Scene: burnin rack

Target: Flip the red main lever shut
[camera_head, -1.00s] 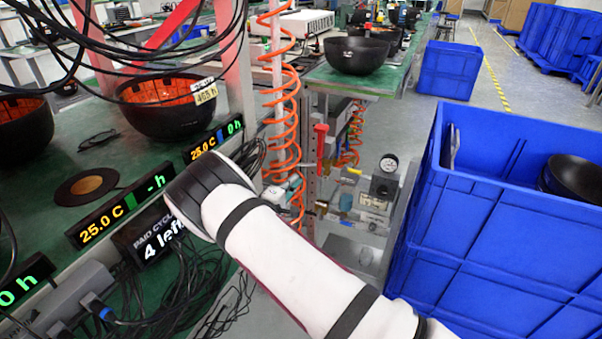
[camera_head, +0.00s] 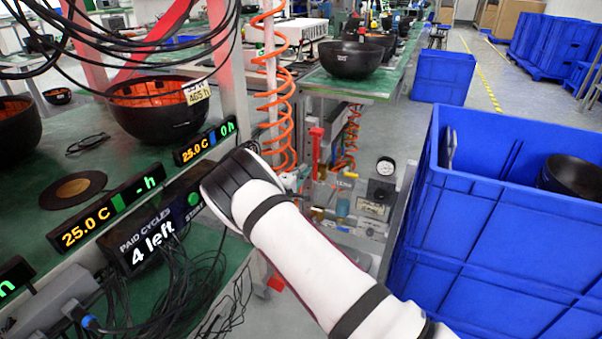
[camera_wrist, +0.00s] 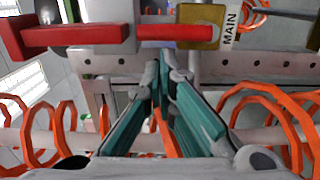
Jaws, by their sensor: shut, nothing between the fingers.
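In the wrist view, a red lever bar (camera_wrist: 175,32) lies across the top of the picture, beside a brass block (camera_wrist: 203,16) and a white MAIN label (camera_wrist: 230,25). A longer red bar (camera_wrist: 70,36) continues to the left past a grey part. I cannot tell whether both are one piece. My gripper (camera_wrist: 165,72) has its teal fingers together and empty, a little below the bar in the picture, with no clear contact. In the head view my arm hides the gripper. An upright red handle (camera_head: 316,145) shows there to the right of the orange coil.
Orange coiled hoses (camera_wrist: 285,125) hang on both sides of my fingers. A perforated metal rail (camera_wrist: 270,65) runs behind them. In the head view, a pressure gauge (camera_head: 386,166) and large blue crate (camera_head: 480,240) stand right; the "4 left" display (camera_head: 145,240) and cables are left.

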